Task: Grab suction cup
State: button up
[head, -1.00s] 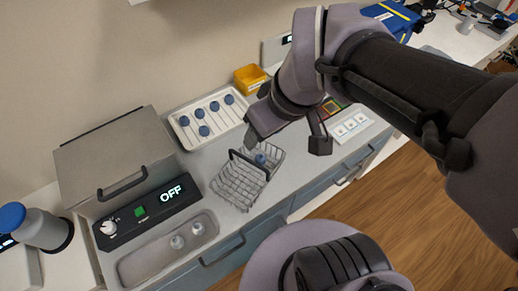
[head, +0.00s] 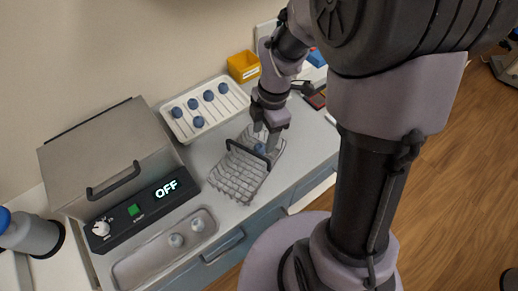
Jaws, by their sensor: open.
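A small blue rounded piece, which looks like the suction cup (head: 260,149), sits in the right part of a grey wire basket (head: 232,182) on the counter. My gripper (head: 266,138) points down over that part of the basket, with its fingers open and close around or just above the blue piece. I cannot tell whether they touch it. Several similar blue pieces (head: 208,96) sit in a white slotted tray (head: 232,113) behind the basket.
A grey lidded machine (head: 110,155) with an OFF display stands at left. A metal tray (head: 150,268) with two pale round pieces lies in front of it. A yellow bin (head: 243,67) stands at the back. The basket handle (head: 247,150) rises beside my gripper.

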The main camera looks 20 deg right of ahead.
aim_at(260, 146)
jog(key=f+b, duration=0.1)
jog(key=f, duration=0.1)
jog(key=a+f+b, duration=0.1)
jog(key=f+b, duration=0.1)
jog(key=f, duration=0.1)
jog(key=shift+w, duration=0.1)
jog(key=shift+r, duration=0.1)
jog(key=shift+c, duration=0.9)
grip_shut()
jog(key=shift+r, duration=0.1)
